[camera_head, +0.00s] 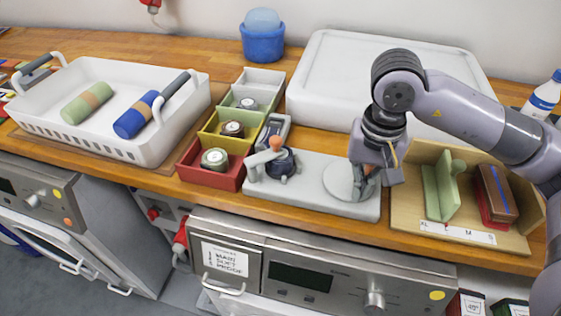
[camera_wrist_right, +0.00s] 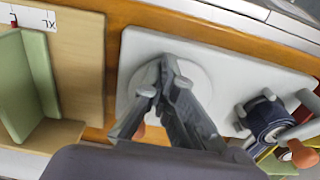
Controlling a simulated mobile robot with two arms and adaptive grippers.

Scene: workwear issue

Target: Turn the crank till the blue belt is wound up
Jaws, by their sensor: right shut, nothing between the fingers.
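A pale grey winder plate (camera_head: 318,201) lies on the wooden counter. At its left end is a dark blue coiled belt (camera_head: 289,169), with a grey arm and an orange knob (camera_head: 276,144) beside it. The coil also shows in the right wrist view (camera_wrist_right: 266,117). At the plate's right end is a round pale disc (camera_head: 339,181). My right gripper (camera_head: 366,186) is shut and empty over this disc. An orange part (camera_wrist_right: 140,131) shows beside its fingers, mostly hidden; I cannot tell whether they touch it. My left gripper is out of view.
A compartment tray (camera_head: 212,182) with several rolled belts stands left of the plate. A white basket (camera_head: 155,153) with two rolls is further left. A large white lidded box (camera_head: 335,75) stands behind. A wooden tray (camera_head: 511,239) with a green bracket is right.

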